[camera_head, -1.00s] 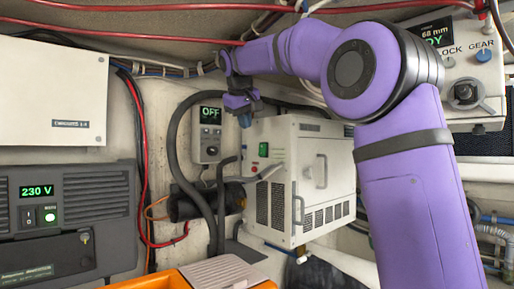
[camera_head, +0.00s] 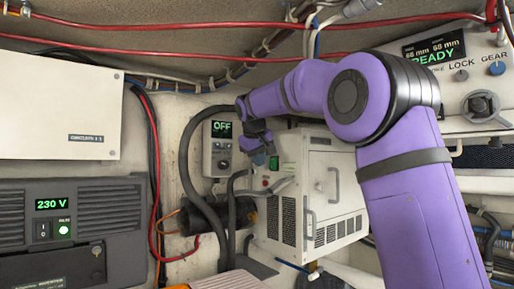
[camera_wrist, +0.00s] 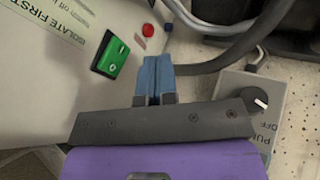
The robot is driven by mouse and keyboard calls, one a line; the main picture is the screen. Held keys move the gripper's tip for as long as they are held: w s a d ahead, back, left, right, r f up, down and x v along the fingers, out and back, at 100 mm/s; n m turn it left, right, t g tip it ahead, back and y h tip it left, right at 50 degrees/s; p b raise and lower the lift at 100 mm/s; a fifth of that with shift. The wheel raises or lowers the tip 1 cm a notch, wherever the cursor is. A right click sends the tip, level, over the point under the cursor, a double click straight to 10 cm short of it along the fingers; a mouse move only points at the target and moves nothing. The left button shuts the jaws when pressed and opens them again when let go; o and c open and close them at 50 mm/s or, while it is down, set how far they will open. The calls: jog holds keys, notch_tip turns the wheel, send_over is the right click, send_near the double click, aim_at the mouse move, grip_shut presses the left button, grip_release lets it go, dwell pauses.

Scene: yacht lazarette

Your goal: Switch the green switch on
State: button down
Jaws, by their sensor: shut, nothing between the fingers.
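The green switch (camera_wrist: 111,57) is a green rocker in a black frame on the pale face of a box-shaped unit (camera_head: 317,185). It also shows small in the head view (camera_head: 273,162). Which way the rocker is tipped is too small to tell. My gripper (camera_wrist: 158,60) is shut and empty, its blue fingers side by side. In the wrist view the fingertips are just right of the switch; I see no clear contact. In the head view my gripper (camera_head: 268,147) is just above and left of the switch.
A red lamp (camera_wrist: 148,30) sits beside the switch. A grey hose (camera_wrist: 225,50) runs close by the fingers. A control box with a knob (camera_wrist: 261,98) is at right; its display reads OFF in the head view (camera_head: 222,130). A READY panel (camera_head: 440,55) hangs at upper right.

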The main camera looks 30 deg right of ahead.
aim_at(270, 163)
jog(key=shift+w+d+f, duration=0.2)
jog(key=shift+d+f, duration=0.05)
jog(key=shift+d, duration=0.5)
jog(key=shift+w+d+f, duration=0.25)
jog(key=shift+d+f, duration=0.05)
jog(key=shift+d, duration=0.4)
jog(key=shift+w+d+f, duration=0.2)
jog(key=shift+d+f, duration=0.05)
jog(key=shift+d, duration=0.5)
jog(key=shift+d+f, duration=0.1)
jog(key=shift+d, duration=0.15)
jog(key=shift+r, duration=0.2)
jog(key=shift+r, duration=0.65)
